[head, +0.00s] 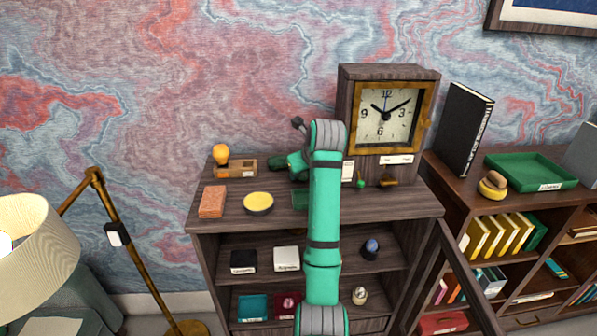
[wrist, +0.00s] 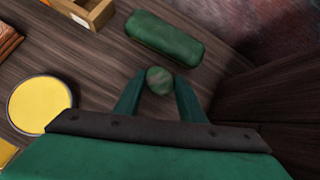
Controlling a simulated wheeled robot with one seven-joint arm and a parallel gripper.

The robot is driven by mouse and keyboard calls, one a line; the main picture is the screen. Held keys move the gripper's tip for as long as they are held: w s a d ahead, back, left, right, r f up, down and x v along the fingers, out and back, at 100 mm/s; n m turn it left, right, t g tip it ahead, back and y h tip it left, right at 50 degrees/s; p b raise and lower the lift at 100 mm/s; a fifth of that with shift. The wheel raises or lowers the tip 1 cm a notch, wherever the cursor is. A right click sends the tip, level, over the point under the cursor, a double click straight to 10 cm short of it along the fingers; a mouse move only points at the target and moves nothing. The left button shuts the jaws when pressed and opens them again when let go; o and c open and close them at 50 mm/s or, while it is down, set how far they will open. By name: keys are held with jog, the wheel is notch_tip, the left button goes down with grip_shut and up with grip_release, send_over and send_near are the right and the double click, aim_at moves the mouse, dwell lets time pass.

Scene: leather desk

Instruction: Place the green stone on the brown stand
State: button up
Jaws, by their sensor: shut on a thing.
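The green stone (wrist: 159,80) is a small rounded, mottled green piece between my fingertips in the wrist view. My gripper (wrist: 159,92) is shut on it, and dark wood shows beyond. In the head view my arm hides the fingertips and the held stone. A small brown piece (head: 388,183), which looks like the brown stand, sits on the cabinet top in front of the clock, to the right of my arm. It does not show in the wrist view. A small green thing (head: 361,184) shows left of it; I cannot tell what it is.
A dark green case (wrist: 165,38) lies beyond my fingers. A yellow round dish (head: 258,202), an orange-brown block (head: 212,201) and a wooden box (head: 235,168) stand left. The clock (head: 388,115) rises behind the brown piece. A white card (head: 348,171) stands beside my arm.

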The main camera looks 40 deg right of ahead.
jog(key=shift+s+d+f, duration=0.1)
jog(key=shift+s+d, duration=0.1)
jog(key=o, duration=1.1)
jog(key=shift+s+d, duration=0.1)
jog(key=shift+c, duration=0.2)
jog(key=shift+o, duration=0.4)
jog(key=shift+a, duration=0.25)
